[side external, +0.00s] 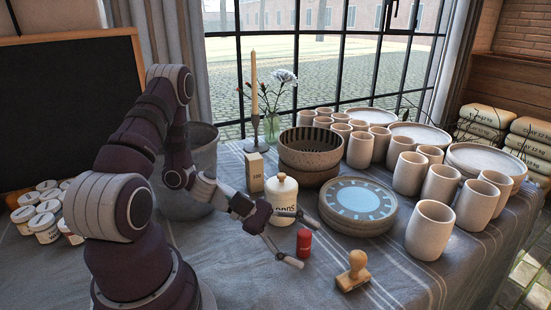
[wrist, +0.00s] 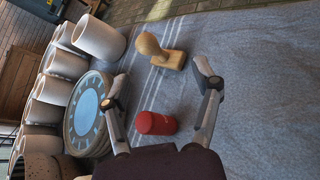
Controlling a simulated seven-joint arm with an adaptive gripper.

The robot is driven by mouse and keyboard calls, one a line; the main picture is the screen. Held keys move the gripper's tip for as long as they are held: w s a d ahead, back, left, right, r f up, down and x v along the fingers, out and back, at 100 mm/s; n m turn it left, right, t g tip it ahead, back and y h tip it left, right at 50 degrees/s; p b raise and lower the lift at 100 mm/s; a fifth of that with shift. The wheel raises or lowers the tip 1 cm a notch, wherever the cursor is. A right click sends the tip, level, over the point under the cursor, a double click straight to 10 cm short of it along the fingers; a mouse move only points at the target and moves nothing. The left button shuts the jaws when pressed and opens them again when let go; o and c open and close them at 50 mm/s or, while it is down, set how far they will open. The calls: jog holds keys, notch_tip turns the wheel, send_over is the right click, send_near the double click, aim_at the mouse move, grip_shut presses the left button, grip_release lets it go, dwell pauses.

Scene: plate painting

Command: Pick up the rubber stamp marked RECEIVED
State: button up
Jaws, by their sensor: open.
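A wooden stamp (side external: 353,272) with a knobbed handle and a block base stands upright on the cloth near the table's front. It also shows in the wrist view (wrist: 162,54), beyond my fingertips. I cannot read any marking on it. My gripper (side external: 308,245) is open and empty, its fingers spread low over the cloth. In the wrist view my gripper (wrist: 161,78) has a small red cylinder (wrist: 156,123) showing between its fingers, nearer to the palm. The red cylinder (side external: 304,243) stands to the left of the stamp in the side view, with no readable mark.
A stack of plates (side external: 360,206) with a blue design lies behind the stamp. Several pale cups (side external: 430,230) stand to the right. A lidded jar (side external: 283,198) and dark bowls (side external: 311,150) are behind my gripper. The cloth (side external: 400,280) right of the stamp is clear.

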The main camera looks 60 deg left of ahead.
aim_at(350, 256)
jog(key=shift+w+a+f+n+t, duration=0.15)
jog(key=shift+a+n+t, duration=0.15)
jog(key=shift+n+t, duration=0.45)
jog(key=shift+n, duration=0.35)
jog(key=x, duration=1)
jog(key=shift+w, duration=0.35)
grip_shut()
